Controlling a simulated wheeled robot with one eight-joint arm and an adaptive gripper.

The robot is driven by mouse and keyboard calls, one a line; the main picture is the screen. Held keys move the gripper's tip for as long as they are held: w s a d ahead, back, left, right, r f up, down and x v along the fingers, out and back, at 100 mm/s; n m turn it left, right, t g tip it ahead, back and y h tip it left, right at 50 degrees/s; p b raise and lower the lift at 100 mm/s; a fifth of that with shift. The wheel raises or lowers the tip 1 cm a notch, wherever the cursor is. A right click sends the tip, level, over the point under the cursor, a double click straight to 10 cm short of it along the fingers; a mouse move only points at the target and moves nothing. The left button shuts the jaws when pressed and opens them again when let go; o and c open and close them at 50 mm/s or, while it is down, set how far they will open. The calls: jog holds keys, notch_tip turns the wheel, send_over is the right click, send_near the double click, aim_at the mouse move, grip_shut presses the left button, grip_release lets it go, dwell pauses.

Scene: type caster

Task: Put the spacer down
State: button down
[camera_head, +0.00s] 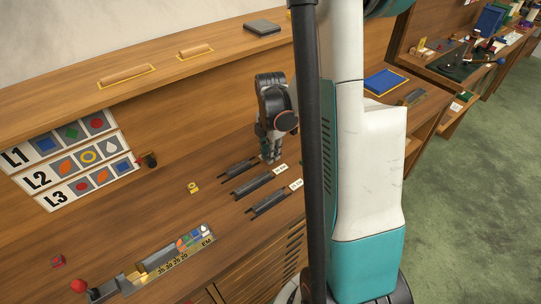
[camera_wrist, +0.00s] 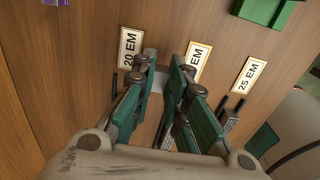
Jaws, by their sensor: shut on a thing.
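My gripper (camera_head: 270,158) is lowered over the wooden bench, by the labelled dark racks. In the wrist view its teal fingers (camera_wrist: 164,78) are closed in on a small grey piece (camera_wrist: 158,82), apparently the spacer, between the tips. The fingers hide most of it, and I cannot tell whether it touches the rack below. The rack nearest the gripper (camera_head: 238,168) lies just left of it. Two more dark racks, the middle one (camera_head: 253,185) and the front one (camera_head: 268,203), lie in front. In the wrist view a label (camera_wrist: 130,48) reads 20 EM.
A 25 EM label (camera_wrist: 249,75) stands at right in the wrist view. A composing stick (camera_head: 165,262) with coloured pieces lies at the front left. A card of L1 to L3 rows (camera_head: 68,160) is at left. A small yellow piece (camera_head: 193,187) lies on clear wood.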

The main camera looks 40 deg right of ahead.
notch_tip(320, 180, up, 18)
jog(key=p, duration=0.4)
jog(key=shift+r+p, duration=0.15)
jog(key=shift+p, duration=0.15)
